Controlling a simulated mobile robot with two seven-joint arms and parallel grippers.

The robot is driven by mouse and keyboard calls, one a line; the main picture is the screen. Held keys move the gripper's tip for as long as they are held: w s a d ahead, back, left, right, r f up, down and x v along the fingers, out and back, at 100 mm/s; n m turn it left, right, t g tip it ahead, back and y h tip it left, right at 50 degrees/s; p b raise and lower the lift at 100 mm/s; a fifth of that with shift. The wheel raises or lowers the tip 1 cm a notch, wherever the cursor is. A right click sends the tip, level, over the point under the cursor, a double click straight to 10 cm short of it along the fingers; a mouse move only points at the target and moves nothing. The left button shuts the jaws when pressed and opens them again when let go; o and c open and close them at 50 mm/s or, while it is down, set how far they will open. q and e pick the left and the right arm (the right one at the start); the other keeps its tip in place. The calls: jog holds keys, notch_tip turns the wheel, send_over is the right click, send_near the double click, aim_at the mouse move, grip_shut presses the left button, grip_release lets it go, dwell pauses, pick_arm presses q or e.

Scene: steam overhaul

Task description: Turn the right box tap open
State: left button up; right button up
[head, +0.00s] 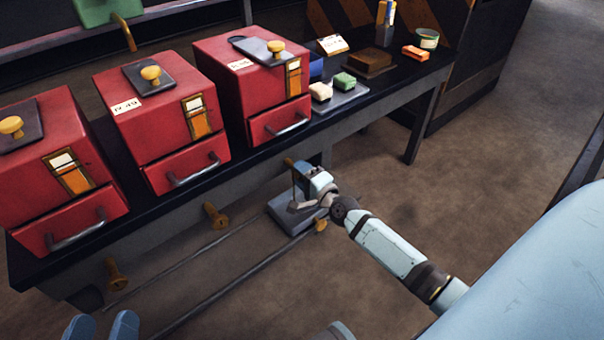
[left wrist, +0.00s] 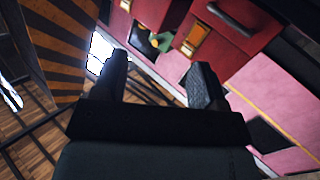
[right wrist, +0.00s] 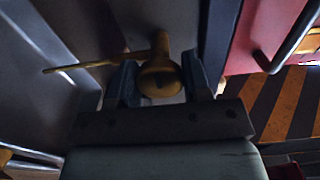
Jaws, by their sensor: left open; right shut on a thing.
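Three red boxes stand in a row on the bench. The right box (head: 240,85) has a grey lid plate with a brass knob and a drawer. Its brass tap (head: 288,162) shows only partly under the bench edge, mostly hidden by my right gripper (head: 308,180). In the right wrist view the brass tap (right wrist: 160,75) sits between the fingers of my right gripper (right wrist: 160,85), which is shut on it; a thin brass rod points left from it. My left gripper (head: 102,328) is open and empty at the bottom left. It also shows in the left wrist view (left wrist: 160,85).
A middle tap (head: 214,215) and a left tap (head: 115,272) stick out along the bench front. A grey block (head: 285,212) and long rods lie low below. Small blocks and a tin (head: 427,38) stand on the bench's right end. Open floor lies to the right.

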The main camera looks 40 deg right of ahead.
jog(key=o, duration=0.9)
pick_arm(q)
notch_tip(320, 180, up, 3)
jog(key=shift+s+a+r+t+p, duration=0.1)
jog(key=shift+a+r+t+p, duration=0.1)
jog(key=shift+t+p, duration=0.8)
pick_arm(e)
jog(key=s, duration=0.9)
jog(key=s+d, duration=0.1)
jog(key=s, duration=0.3)
jog(key=shift+s, duration=0.4)
pick_arm(q)
jog(key=shift+g, duration=0.4)
jog(key=shift+r, duration=0.1)
